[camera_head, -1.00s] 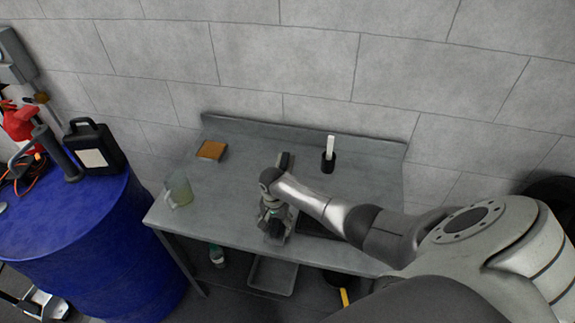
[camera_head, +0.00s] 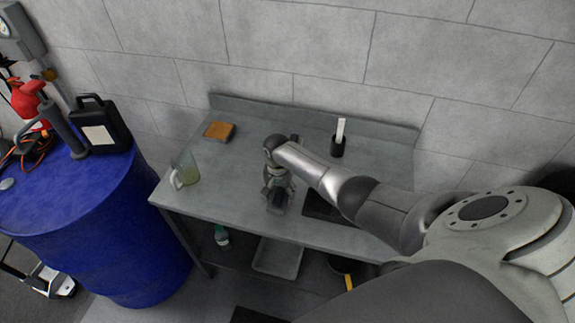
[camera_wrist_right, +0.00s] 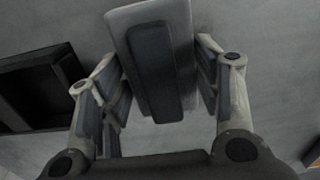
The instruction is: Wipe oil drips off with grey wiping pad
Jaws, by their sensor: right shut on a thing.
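My right gripper (camera_head: 278,195) is over the front middle of the grey bench (camera_head: 215,208). In the wrist view its two fingers stand on either side of the grey wiping pad (camera_wrist_right: 120,22), which has a dark raised grip (camera_wrist_right: 157,75). The gripper is shut on this pad. The pad is close over the grey surface; I cannot tell whether it touches. In the head view the pad is hardly distinguishable from the gripper. I cannot make out any oil drips. My left gripper is not in view.
A clear jug (camera_head: 185,170) stands at the bench's left, an orange-brown block (camera_head: 219,131) behind it. A black holder with a white handle (camera_head: 338,140) is at the back. A black tray (camera_head: 322,207) lies right of my gripper. A blue drum (camera_head: 85,215) stands left.

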